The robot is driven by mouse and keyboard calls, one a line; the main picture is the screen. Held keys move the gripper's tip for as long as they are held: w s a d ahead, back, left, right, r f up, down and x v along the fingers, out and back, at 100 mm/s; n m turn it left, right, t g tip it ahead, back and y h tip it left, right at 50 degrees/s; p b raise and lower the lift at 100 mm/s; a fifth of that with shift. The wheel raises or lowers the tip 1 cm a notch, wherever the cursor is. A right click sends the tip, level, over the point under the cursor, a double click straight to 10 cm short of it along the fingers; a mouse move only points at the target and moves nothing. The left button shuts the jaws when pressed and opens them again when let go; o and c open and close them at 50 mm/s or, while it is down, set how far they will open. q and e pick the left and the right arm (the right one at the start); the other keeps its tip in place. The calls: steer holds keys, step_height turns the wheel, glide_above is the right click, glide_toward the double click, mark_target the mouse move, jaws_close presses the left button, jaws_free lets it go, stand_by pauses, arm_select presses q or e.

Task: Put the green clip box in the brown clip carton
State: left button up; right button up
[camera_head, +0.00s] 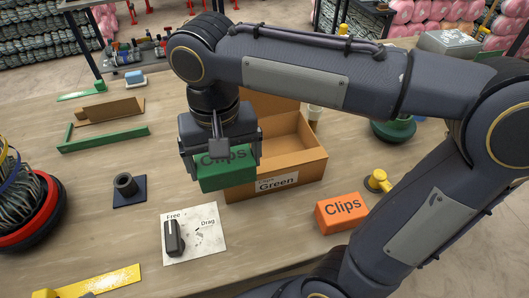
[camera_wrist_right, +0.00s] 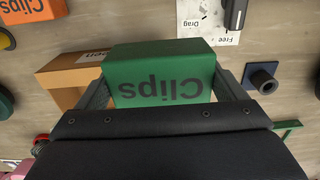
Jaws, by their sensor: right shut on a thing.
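The green clip box (camera_head: 224,176) is held between the fingers of my right gripper (camera_head: 220,160), just left of the brown clip carton (camera_head: 306,160). In the head view the box overlaps the carton's left front part, and its front shows the word Clips. The carton is open at the top, with a label reading Green on its front. The right wrist view shows the green box (camera_wrist_right: 158,75) between both fingers, with part of the carton (camera_wrist_right: 68,78) behind it. My arm hides some of the carton's back. My left gripper is not in view.
An orange Clips box (camera_head: 342,213) sits right of the carton, near a yellow knob-like piece (camera_head: 378,181). A white Free/Drag card (camera_head: 210,238) with a dark switch lies in front. A black ring on a blue plate (camera_head: 129,190) and a wire spool (camera_head: 32,205) are left.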

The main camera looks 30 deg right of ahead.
steer(key=w+d+f, duration=0.9)
steer(key=shift+w+d, duration=0.3)
steer(key=shift+w+d+f, duration=0.1)
steer(key=shift+d+f, duration=0.05)
steer(key=shift+f, duration=0.05)
step_height(320, 180, down, 3)
steer(key=shift+w+d+r, duration=0.15)
steer(key=shift+r, duration=0.05)
steer(key=shift+f, duration=0.5)
steer(key=shift+f, duration=0.2)
steer(key=o, duration=0.9)
steer(key=shift+c, duration=0.2)
steer(key=shift+r, duration=0.2)
